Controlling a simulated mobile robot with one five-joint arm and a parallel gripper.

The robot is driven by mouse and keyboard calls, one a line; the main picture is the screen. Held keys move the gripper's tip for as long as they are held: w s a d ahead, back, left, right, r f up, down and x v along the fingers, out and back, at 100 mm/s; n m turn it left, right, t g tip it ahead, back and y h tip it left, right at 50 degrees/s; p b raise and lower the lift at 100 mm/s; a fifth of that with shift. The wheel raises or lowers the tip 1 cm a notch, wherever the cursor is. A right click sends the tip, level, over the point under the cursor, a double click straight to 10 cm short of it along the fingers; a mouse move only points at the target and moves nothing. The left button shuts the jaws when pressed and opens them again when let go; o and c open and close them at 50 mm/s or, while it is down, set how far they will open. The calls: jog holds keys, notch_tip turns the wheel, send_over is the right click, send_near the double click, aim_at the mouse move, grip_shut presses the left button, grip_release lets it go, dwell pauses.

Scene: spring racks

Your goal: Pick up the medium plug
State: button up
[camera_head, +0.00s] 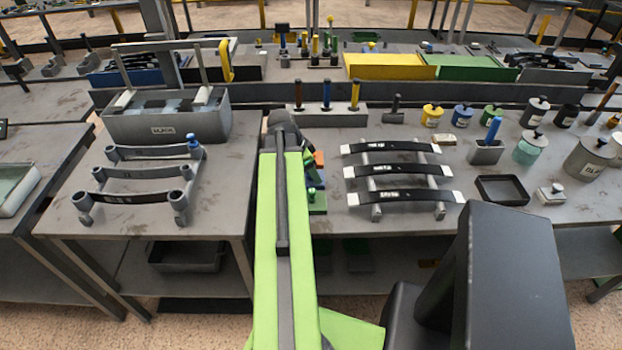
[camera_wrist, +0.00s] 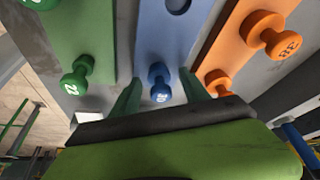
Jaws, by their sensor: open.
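In the wrist view three coloured plates lie side by side, each with knob-shaped plugs: a green plug (camera_wrist: 75,78) that seems marked 22, a blue plug (camera_wrist: 159,82) whose mark is hard to read, and an orange plug (camera_wrist: 268,35) that seems marked 28. No label shows which is the medium plug. My gripper (camera_wrist: 161,93) is open, with one finger on each side of the blue plug and nothing visibly gripped. Contact cannot be told. In the head view my arm hides the gripper and most of the plates.
A second orange plug (camera_wrist: 219,82) is close to the right finger. In the head view a rack with dark curved strips (camera_head: 385,170) stands right of my arm. A grey rack (camera_head: 130,175) stands left. A block with several upright handles (camera_head: 326,115) stands behind.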

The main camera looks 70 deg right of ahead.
jog(key=shift+r, duration=0.1)
grip_shut()
notch_tip(320, 180, up, 10)
jog(key=p, duration=1)
jog(key=shift+r+p, duration=0.25)
jog(key=shift+p, duration=0.05)
